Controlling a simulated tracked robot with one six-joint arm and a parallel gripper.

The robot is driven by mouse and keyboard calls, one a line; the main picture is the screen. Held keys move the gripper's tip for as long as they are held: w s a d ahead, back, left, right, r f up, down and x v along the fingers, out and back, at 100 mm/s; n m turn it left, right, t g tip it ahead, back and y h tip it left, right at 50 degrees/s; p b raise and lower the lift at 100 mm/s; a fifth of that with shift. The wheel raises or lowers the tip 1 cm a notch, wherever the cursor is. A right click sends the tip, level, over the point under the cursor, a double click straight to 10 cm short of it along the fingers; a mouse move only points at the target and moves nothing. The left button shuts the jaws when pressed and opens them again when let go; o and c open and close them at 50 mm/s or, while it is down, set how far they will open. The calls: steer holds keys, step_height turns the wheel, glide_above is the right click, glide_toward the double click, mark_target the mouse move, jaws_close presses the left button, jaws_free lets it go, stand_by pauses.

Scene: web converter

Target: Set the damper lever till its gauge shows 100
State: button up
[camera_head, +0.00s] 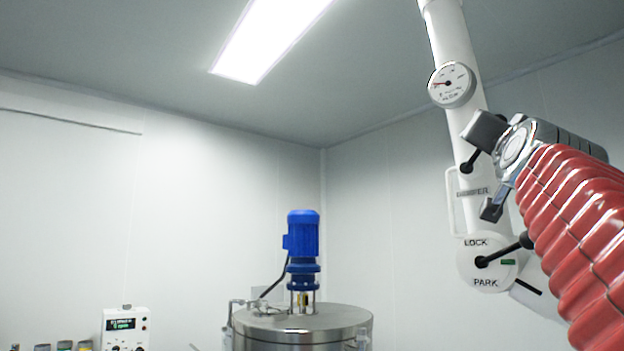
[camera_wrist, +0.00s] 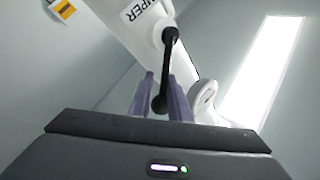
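The damper lever (camera_wrist: 168,60) is a black rod with a round black knob on the white duct, beside the DAMPER label. In the head view its pivot end (camera_head: 467,167) shows, and the rod leans up and right behind my gripper. In the wrist view the knob lies between the two purple fingers of my gripper (camera_wrist: 161,95), which stand apart on either side of it; contact is not clear. The gauge (camera_head: 452,84) is a white dial higher on the duct. Its red needle points left, toward the low end; its figures are too small to read. It shows edge-on in the wrist view (camera_wrist: 205,95).
Below on the duct is a round LOCK/PARK plate (camera_head: 487,264) with a black lever, partly behind my red-sleeved arm. A white handle rail (camera_head: 452,200) runs beside the label. A steel tank (camera_head: 300,325) with a blue motor (camera_head: 302,240) stands lower down. Left of the duct is free air.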

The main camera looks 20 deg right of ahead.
steer(key=shift+o, duration=0.9)
steer(key=shift+s+a+r, duration=0.25)
steer(key=shift+s+r, duration=0.25)
steer(key=shift+s, duration=0.05)
steer(key=shift+w+d+f, duration=0.1)
steer(key=shift+w+f, duration=0.05)
steer(key=shift+w, duration=0.05)
steer(key=shift+w+f, duration=0.1)
steer(key=shift+f, duration=0.05)
steer(key=shift+f+m+h, duration=0.1)
steer(key=shift+m+h, duration=0.2)
